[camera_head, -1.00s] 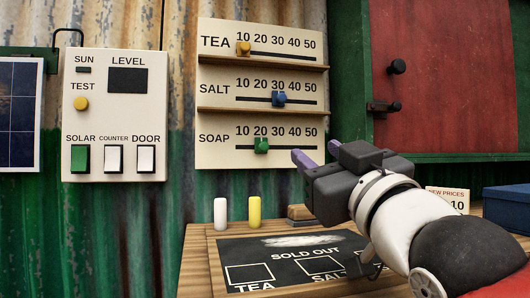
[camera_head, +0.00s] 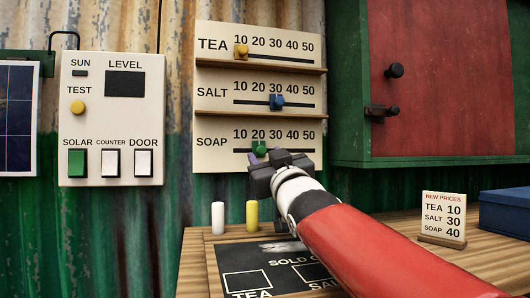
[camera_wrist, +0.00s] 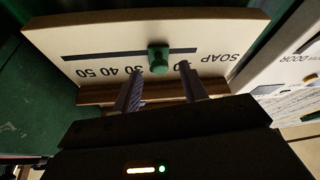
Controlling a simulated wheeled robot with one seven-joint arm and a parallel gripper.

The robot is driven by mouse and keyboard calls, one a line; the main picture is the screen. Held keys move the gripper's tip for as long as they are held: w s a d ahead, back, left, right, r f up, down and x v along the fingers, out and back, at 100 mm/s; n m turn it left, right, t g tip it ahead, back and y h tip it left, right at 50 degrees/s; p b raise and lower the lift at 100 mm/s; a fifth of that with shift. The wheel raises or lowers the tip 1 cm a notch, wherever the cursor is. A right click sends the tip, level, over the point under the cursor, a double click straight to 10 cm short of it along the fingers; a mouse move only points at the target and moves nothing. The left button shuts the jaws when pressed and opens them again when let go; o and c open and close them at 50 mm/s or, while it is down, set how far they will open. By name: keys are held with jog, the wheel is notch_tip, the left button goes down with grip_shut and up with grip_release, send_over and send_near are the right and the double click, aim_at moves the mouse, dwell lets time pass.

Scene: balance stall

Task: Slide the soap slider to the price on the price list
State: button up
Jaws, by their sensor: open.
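The green soap slider (camera_head: 259,149) sits at about 20 on the soap row of the cream price board (camera_head: 210,160). In the wrist view the soap slider (camera_wrist: 158,58) shows upside down, ahead of and between my two fingers. My gripper (camera_head: 268,158) is open, just in front of and below the slider; I cannot tell whether a finger touches it. The fingers also show in the wrist view (camera_wrist: 160,82). The price list (camera_head: 442,210) stands on the counter and reads tea 10, salt 30, soap 40.
The yellow tea slider (camera_head: 241,52) is at 10 and the blue salt slider (camera_head: 276,102) is near 30. A ledge (camera_head: 300,117) runs above the soap row. A switch panel (camera_head: 110,110) is left; a blue box (camera_head: 508,209) is right.

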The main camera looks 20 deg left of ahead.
jog(key=shift+x, duration=0.8)
jog(key=shift+c, duration=0.4)
grip_shut()
